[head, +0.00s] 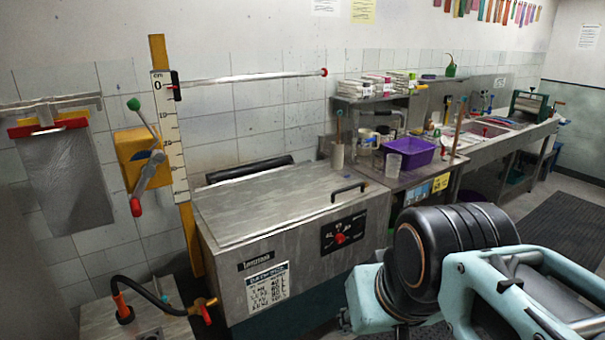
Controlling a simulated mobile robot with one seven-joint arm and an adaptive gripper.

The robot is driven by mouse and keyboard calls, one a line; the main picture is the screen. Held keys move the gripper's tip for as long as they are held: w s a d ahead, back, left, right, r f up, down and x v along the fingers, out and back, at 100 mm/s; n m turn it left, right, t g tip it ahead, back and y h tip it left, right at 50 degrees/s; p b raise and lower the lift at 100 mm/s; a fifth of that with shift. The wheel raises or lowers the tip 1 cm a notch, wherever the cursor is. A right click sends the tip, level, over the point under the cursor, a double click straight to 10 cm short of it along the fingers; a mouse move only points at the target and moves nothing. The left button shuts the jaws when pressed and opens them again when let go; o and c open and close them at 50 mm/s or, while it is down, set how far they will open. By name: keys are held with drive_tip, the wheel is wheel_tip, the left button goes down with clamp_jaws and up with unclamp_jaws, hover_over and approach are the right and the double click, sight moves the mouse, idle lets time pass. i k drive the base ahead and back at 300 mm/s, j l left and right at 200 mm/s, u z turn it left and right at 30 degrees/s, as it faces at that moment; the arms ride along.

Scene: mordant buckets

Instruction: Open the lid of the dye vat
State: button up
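The dye vat (235,268) is a grey metal box against the tiled wall, left of centre in the head view. Its flat metal lid (270,205) lies shut across the top. A black bar handle (348,190) is fixed on the lid near its right front corner. The front of the vat carries a black panel with a red knob (340,239) and a printed label sheet. My arm reaches in at the lower right, in front of and to the right of the vat. I see only its pale blue and black links; I make out no gripper fingers.
A yellow post with a measuring scale (170,128) and a red-tipped rod (250,78) stands behind the vat's left end. A hose and brass tap (203,304) sit at front left. A bench with a purple tub (408,153) adjoins the vat's right side.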

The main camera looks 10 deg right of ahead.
sight(238, 203)
drive_tip(key=i+l+z, duration=0.1)
drive_tip(key=i+z, duration=0.8)
drive_tip(key=i+l, duration=0.1)
drive_tip(key=i, duration=0.4)
drive_tip(key=i+l, duration=0.1)
drive_tip(key=i, duration=0.45)
